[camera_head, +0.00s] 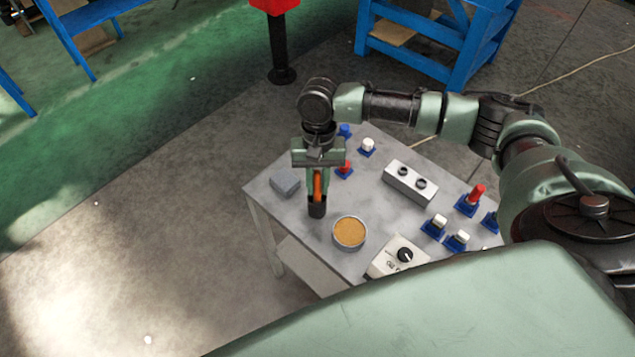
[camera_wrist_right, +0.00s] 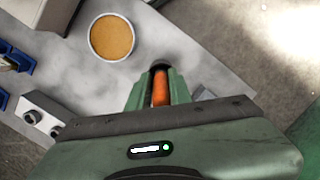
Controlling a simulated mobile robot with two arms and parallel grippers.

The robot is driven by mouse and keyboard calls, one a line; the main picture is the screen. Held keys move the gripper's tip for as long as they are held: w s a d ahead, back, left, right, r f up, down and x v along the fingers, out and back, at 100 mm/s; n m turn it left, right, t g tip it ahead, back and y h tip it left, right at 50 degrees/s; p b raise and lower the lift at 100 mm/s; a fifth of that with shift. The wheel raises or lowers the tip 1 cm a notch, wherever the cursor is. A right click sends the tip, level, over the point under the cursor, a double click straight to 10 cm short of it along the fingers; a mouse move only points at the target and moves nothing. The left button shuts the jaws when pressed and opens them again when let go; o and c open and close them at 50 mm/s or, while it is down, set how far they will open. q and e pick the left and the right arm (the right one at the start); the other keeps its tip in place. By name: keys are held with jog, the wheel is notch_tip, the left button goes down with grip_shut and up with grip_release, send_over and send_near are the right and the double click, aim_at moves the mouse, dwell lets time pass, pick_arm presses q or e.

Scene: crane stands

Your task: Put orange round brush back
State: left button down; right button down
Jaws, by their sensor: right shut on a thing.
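My right gripper (camera_head: 317,190) is shut on the orange brush (camera_head: 318,181), which hangs upright with its dark end down, above the left part of the grey table (camera_head: 335,271). In the right wrist view the orange handle (camera_wrist_right: 160,88) lies between the green fingers (camera_wrist_right: 160,92), with the dark end beyond them. A light grey block with two round dark holes (camera_head: 410,183) stands to the right on the table. Several small blue stands, one of them with a red piece (camera_head: 477,193), sit at the right. My left gripper is not in view.
A round tin with tan contents (camera_head: 350,233) stands just right of the brush. A small grey block (camera_head: 285,182) is at the left edge. A box with a black dial (camera_head: 400,257) is at the front. Blue racks (camera_head: 437,40) stand behind.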

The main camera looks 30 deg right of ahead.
jog(key=c, duration=1.3)
grip_release()
jog(key=shift+w+d+r+b, duration=0.15)
jog(key=shift+w+r+b, duration=0.2)
jog(key=shift+r, duration=1.65)
jog(key=shift+w+d+r+b, duration=0.2)
jog(key=shift+r+b, duration=0.25)
jog(key=shift+r, duration=1.5)
jog(key=shift+w+d+r+b, duration=0.15)
jog(key=shift+w+r+b, duration=0.2)
jog(key=shift+r, duration=1.65)
